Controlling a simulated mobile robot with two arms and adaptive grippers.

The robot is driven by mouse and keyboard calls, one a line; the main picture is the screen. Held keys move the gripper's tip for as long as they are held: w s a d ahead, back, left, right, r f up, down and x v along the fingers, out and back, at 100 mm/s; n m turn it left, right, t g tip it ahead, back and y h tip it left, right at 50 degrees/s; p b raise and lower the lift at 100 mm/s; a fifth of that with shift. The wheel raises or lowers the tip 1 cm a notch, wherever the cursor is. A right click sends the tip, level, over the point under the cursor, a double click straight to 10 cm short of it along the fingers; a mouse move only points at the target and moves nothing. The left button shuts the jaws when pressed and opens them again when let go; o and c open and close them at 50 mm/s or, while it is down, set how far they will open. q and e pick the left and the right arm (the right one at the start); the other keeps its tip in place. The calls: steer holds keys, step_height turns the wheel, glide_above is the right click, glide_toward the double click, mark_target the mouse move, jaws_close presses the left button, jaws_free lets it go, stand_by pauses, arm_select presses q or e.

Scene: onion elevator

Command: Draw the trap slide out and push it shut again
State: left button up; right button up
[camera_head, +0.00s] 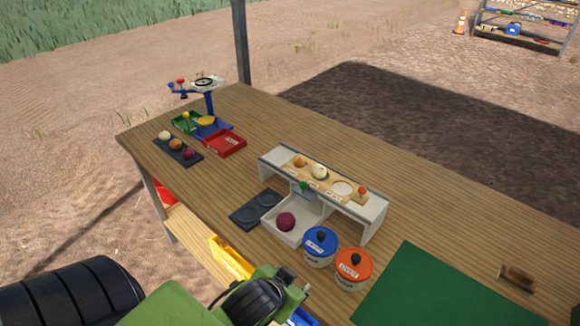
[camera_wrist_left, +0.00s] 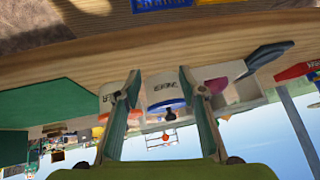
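The white stand (camera_head: 375,215) with a wooden top strip is on the table. A small green knob (camera_head: 304,185) shows under its front edge, on a greyish piece that looks like the trap slide (camera_head: 302,194); how far the slide is drawn out I cannot tell. Below it a white tray (camera_head: 270,228) holds a purple onion (camera_head: 286,221). My left gripper (camera_head: 290,284) is low at the table's near edge, apart from the stand. In the left wrist view its fingers (camera_wrist_left: 160,80) are spread and empty. My right gripper is not in view.
A blue-lidded jar (camera_head: 320,243) and an orange-lidded jar (camera_head: 354,266) stand between my left gripper and the stand's right end. A dark two-ring plate (camera_head: 259,209) lies left of the tray. A green mat (camera_head: 430,290) covers the right. Scales (camera_head: 208,105) stand far left.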

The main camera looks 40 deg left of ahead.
arm_select(q)
steer(key=w+r+m+t+h, duration=0.1)
steer(key=w+r+t, duration=0.4)
steer(key=w+r, duration=0.5)
steer(key=w+r+t, duration=0.5)
steer(key=r+t, duration=0.1)
steer(key=r, duration=0.7)
steer(key=s+d+r+m+h, duration=0.1)
steer(key=d+r+m+h, duration=0.9)
steer(key=d+r+h, duration=0.2)
steer(key=s+d+f+m+g+h, duration=0.1)
steer(key=s+d+m+g+h, duration=0.2)
steer(key=d+m+g+h, duration=0.35)
steer(key=n+g+y, duration=0.2)
steer(key=g+y, duration=0.4)
steer(key=y, duration=1.3)
glide_toward(302, 184)
steer(key=p+x, duration=0.3)
steer(key=x, duration=0.6)
steer(key=shift+w+f+p, duration=0.15)
steer(key=shift+f+p, duration=0.1)
steer(key=shift+p, duration=0.15)
